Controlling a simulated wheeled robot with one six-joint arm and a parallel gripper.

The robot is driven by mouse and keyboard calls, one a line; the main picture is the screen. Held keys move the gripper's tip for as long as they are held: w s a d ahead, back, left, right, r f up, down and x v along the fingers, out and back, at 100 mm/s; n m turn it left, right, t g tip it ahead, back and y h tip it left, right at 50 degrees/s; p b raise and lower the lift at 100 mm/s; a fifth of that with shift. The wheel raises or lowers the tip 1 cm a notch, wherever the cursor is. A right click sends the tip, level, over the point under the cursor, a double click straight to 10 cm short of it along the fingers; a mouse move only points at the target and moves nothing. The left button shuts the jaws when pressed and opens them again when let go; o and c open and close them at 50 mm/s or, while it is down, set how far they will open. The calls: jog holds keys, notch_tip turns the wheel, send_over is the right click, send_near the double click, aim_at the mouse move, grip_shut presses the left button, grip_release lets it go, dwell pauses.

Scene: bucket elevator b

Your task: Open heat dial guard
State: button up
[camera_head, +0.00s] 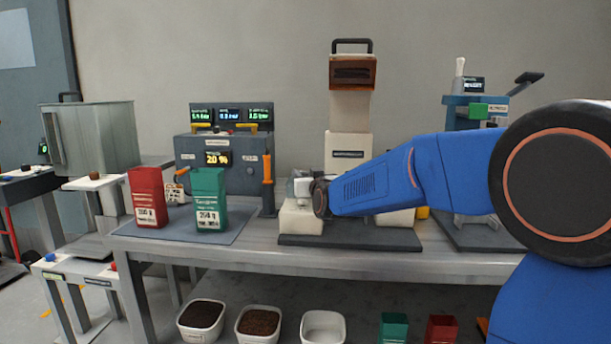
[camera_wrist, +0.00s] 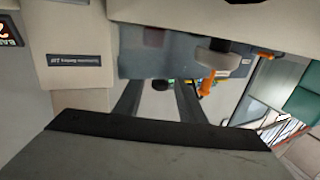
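I cannot pick out the heat dial guard for certain in either view. My blue arm reaches left across the bench, and its wrist end, with my gripper (camera_head: 303,190), is beside the tall beige elevator (camera_head: 348,148), above a beige block (camera_head: 300,218) at the elevator's foot. In the wrist view a beige housing with a dark label (camera_wrist: 80,62) stands at left, and a pale rounded piece (camera_wrist: 217,57) hangs near the upper middle. I cannot tell what that piece belongs to.
A grey console (camera_head: 222,160) with displays and an orange handle (camera_head: 267,170) stands left of the elevator. A red bag (camera_head: 147,198) and a green bag (camera_head: 209,200) stand in front of it. A blue-and-grey device (camera_head: 468,115) is behind my arm. Tubs (camera_head: 258,322) sit below the bench.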

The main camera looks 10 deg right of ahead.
jog(key=shift+c, duration=0.2)
grip_shut()
